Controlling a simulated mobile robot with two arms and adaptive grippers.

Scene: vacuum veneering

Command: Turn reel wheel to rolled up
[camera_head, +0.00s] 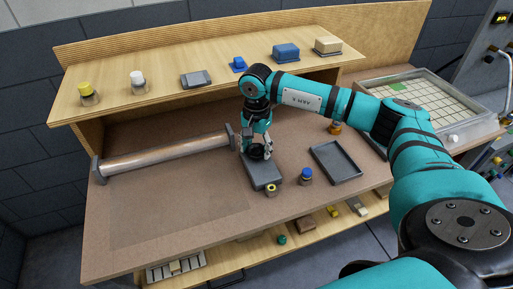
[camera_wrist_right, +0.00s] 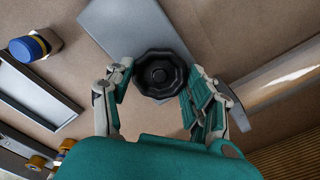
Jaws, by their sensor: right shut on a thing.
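The reel wheel is a dark lobed knob (camera_wrist_right: 160,74) in the right wrist view, seen face on between my fingers. In the head view it sits mostly hidden under my right gripper (camera_head: 257,148), at the right end of the reel. The reel's long metallic roller (camera_head: 165,155) lies across the left of the bench between two grey end brackets; it also shows at the right of the wrist view (camera_wrist_right: 280,80). My right gripper (camera_wrist_right: 158,88) is shut on the wheel, with fingers on both sides of its rim. My left gripper is not in view.
A grey flat block (camera_head: 265,177) lies just in front of the wheel. A shelf (camera_head: 215,97) runs behind. The front-left bench (camera_head: 165,220) is clear.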

